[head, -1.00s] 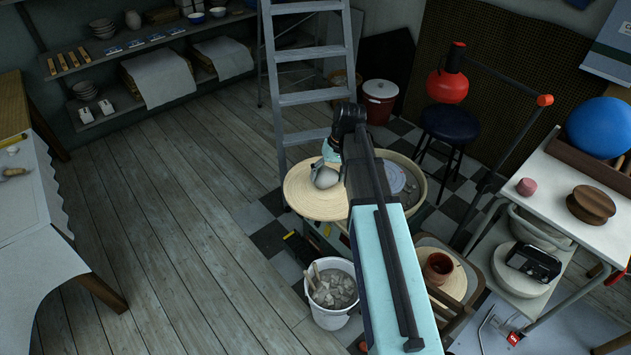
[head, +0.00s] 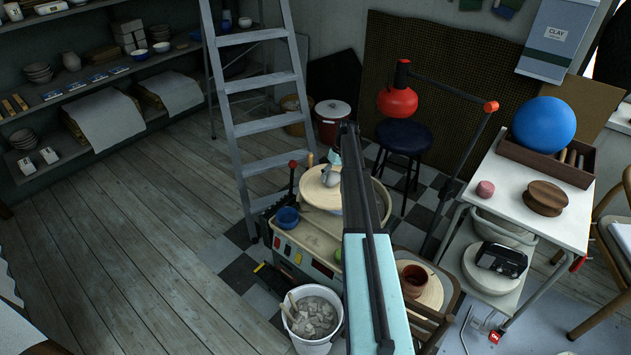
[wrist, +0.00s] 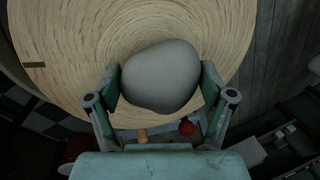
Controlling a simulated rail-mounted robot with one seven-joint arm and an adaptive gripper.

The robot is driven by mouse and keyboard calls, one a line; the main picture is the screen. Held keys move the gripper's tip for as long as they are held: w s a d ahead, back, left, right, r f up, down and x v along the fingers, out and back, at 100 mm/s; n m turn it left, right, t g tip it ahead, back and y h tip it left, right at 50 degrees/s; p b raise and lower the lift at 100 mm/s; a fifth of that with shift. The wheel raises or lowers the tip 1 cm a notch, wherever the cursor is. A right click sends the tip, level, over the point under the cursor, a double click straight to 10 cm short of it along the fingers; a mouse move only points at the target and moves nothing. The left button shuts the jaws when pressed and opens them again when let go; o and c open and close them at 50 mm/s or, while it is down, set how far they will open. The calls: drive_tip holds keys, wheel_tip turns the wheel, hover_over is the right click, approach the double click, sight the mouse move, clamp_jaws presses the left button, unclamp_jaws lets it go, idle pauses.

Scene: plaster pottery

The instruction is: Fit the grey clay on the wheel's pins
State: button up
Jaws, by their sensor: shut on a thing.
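The grey clay (wrist: 160,75) is a smooth rounded lump on a round, pale wooden bat (wrist: 60,45) with a dark slot near its left rim. My gripper (wrist: 161,86) is shut on the clay, one finger at each side. In the head view the clay (head: 331,175) and the bat (head: 318,194) show left of my arm, at the wheel's basin (head: 382,208). My arm hides part of the bat and most of the basin. The wheel's pins are not visible, and I cannot tell how high the bat is above the wheel.
The wheel's table (head: 313,240) carries a blue bowl (head: 287,218) and tools at its left. A ladder (head: 258,115) stands close behind on the left. A bucket (head: 313,318), a chair with a brown pot (head: 413,280) and a stool (head: 404,138) stand around. Floor at left is free.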

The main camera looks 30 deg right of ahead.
drive_tip(key=shift+n, duration=0.5)
drive_tip(key=d+f, duration=0.1)
drive_tip(key=d, duration=0.2)
drive_tip(key=w+d+f, duration=0.1)
drive_tip(key=d+f, duration=0.1)
drive_tip(key=w+d+f, duration=0.1)
drive_tip(key=d+f, duration=0.1)
drive_tip(key=d, duration=0.1)
drive_tip(key=shift+w+d, duration=0.15)
drive_tip(key=shift+d, duration=0.2)
drive_tip(key=shift+d+b+x, duration=0.2)
drive_tip(key=shift+b+x, duration=0.1)
drive_tip(key=shift+x, duration=0.45)
drive_tip(key=shift+d+b+x, duration=0.15)
drive_tip(key=shift+b+x, duration=0.15)
drive_tip(key=shift+x, duration=0.4)
drive_tip(key=shift+d+b+x, duration=0.2)
drive_tip(key=shift+b+x, duration=0.1)
drive_tip(key=shift+x, duration=0.45)
drive_tip(key=shift+d+b+x, duration=0.25)
drive_tip(key=shift+b+x, duration=0.05)
drive_tip(key=shift+x, duration=0.85)
drive_tip(key=o, duration=1.7)
drive_tip(key=shift+f, duration=0.15)
